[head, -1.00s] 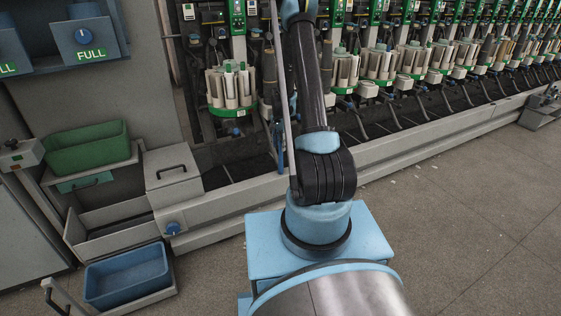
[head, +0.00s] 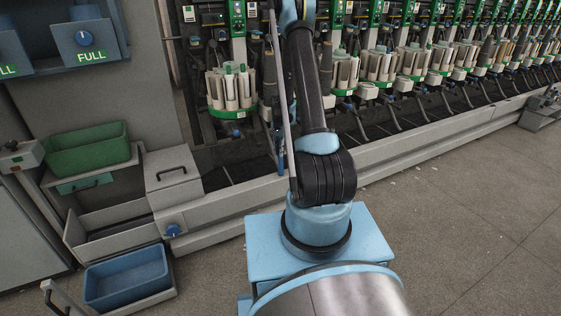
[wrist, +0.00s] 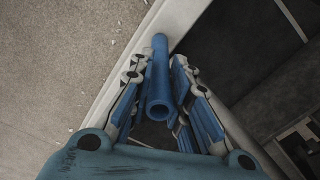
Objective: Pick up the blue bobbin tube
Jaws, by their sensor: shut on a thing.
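The blue bobbin tube (wrist: 158,85) is in the middle of the wrist view, its open round end towards the camera. It lies between the two fingers of my gripper (wrist: 159,72), which is shut on it. The tube's far end reaches beyond the fingertips. In the head view, my arm covers most of the area around the gripper, and I cannot clearly make out the tube there.
The winding machine (head: 400,148) runs along the back with a row of bobbin holders (head: 230,88). A green bin (head: 90,150) and a blue bin (head: 126,278) are at the left. The floor (head: 470,215) at the right is largely clear.

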